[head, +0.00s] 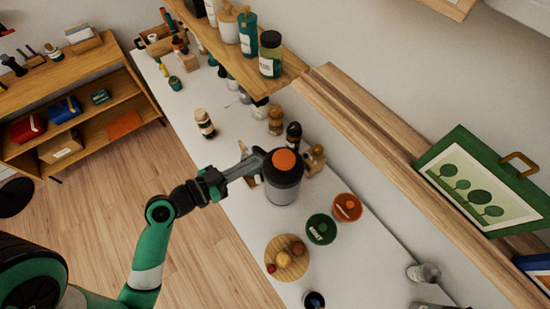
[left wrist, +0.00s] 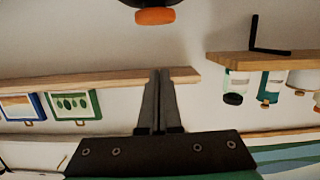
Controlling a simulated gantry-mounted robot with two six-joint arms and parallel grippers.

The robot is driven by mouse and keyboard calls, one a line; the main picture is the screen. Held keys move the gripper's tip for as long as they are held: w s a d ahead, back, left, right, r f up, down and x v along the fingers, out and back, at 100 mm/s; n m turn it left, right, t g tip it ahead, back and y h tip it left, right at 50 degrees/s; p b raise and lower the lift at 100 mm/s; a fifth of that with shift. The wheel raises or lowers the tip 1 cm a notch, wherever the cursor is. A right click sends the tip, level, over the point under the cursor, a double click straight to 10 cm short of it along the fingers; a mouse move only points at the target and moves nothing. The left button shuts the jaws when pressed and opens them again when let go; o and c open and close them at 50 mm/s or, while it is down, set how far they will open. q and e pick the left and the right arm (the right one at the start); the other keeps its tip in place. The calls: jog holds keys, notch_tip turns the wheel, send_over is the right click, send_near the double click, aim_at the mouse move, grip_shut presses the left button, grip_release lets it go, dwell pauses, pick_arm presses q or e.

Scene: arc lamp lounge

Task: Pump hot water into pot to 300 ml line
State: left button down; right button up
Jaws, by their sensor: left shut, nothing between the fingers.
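A dark grey, upright dispenser (head: 284,188) with a round orange top stands on the white counter in the head view. Its orange top (left wrist: 155,16) shows at the upper edge of the left wrist view. My left gripper (head: 256,161) is shut and empty, with its fingertips close to the left side of the dispenser's top in the head view. I cannot tell whether they touch it. A tan object (head: 248,181) is mostly hidden below the fingers. I cannot make out the pot or a 300 ml line. My right gripper is out of view.
On the counter (head: 374,260) are a green bowl (head: 321,229), an orange bowl (head: 347,207), a round wooden board (head: 287,258) with small items and a clear jar (head: 423,272). Bottles stand near the dispenser. A wooden shelf (head: 296,66) overhangs the back.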

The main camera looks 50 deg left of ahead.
pick_arm(q)
jog(key=p, duration=0.2)
send_over(275, 163)
jog(key=shift+w+f, duration=0.2)
jog(key=shift+f, duration=0.6)
jog(key=f+b, duration=0.1)
jog(key=f, duration=0.2)
jog(key=shift+s+f+b, duration=0.1)
jog(key=shift+s+b, duration=0.1)
jog(key=shift+b, duration=0.15)
jog(key=shift+f, duration=0.4)
jog(key=shift+f, duration=0.1)
